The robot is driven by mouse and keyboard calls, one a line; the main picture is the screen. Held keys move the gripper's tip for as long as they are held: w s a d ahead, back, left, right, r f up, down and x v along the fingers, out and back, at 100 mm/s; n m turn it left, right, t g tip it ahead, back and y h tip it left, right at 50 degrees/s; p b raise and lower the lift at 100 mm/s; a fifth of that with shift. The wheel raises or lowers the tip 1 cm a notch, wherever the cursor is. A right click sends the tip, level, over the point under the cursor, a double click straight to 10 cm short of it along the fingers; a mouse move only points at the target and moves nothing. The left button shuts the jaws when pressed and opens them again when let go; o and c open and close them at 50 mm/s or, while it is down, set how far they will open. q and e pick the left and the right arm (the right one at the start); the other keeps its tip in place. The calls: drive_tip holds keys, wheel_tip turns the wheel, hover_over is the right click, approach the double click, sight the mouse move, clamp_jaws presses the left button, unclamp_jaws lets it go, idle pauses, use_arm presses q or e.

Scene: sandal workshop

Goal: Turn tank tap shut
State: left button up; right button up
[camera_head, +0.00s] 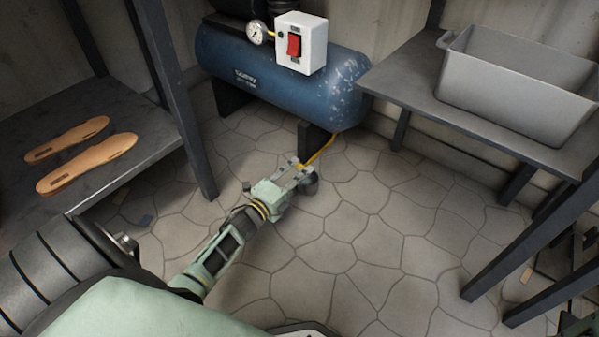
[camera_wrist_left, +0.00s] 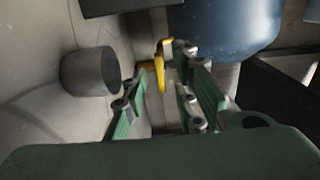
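The blue tank (camera_head: 285,75) lies on dark feet against the back wall. A thin yellow tap (camera_head: 320,151) shows low beneath its right end, beside my left gripper (camera_head: 303,172). In the left wrist view the yellow tap lever (camera_wrist_left: 162,78) stands between the fingers of my left gripper (camera_wrist_left: 167,62). The fingers are apart, with a gap visible beside the lever. I cannot tell whether either finger touches it.
A dark cylinder (camera_wrist_left: 90,71) is close left of the fingers in the wrist view. A bench with sandal soles (camera_head: 87,162) stands left, a grey bin (camera_head: 515,85) right.

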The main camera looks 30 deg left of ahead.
use_arm(q)
drive_tip(key=s, duration=0.6)
drive_tip(key=shift+s+a, duration=0.3)
drive_tip(key=shift+s, duration=0.1)
